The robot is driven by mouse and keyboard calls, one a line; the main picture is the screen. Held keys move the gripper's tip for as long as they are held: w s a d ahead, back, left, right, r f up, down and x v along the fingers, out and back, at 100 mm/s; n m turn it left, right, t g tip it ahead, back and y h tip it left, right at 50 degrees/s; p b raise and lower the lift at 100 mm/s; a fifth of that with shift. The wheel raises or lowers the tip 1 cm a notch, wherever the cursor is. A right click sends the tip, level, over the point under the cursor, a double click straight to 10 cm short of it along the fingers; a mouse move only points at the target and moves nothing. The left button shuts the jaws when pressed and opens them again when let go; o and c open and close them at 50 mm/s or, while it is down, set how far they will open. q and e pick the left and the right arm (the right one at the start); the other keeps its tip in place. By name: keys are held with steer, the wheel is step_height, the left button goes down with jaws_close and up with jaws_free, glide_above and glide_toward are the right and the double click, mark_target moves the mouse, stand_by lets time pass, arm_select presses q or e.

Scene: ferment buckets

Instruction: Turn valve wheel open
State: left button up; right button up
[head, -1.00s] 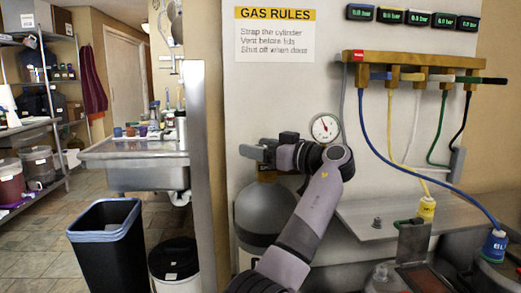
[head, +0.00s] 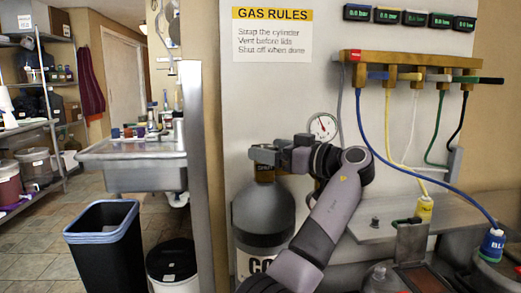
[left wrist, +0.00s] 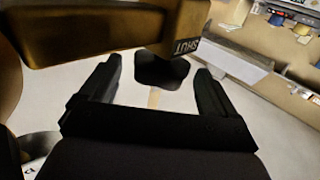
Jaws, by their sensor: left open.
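A grey gas cylinder (head: 263,212) stands against the white panel, with a brass valve (head: 264,173) on top. My left gripper (head: 264,154) is at the valve's height, coming from the right, and partly covers it. In the left wrist view, the brass valve body (left wrist: 100,35) with a "SHUT" label (left wrist: 187,46) crosses the top. A black rounded piece (left wrist: 162,70), probably the valve wheel, shows between the spread black fingers of my left gripper (left wrist: 157,66). Gaps show on both sides of it, and I cannot tell whether anything touches. My right gripper is out of view.
A round pressure gauge (head: 322,126) is just right of the gripper. A manifold (head: 400,60) with coloured hoses hangs above a metal shelf (head: 375,225). A sink (head: 135,165), a black bin (head: 105,245) and a smaller bin (head: 173,265) stand left.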

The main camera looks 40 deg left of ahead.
arm_select(q)
steer(key=shift+w+d, duration=0.15)
steer(key=shift+d, duration=1.3)
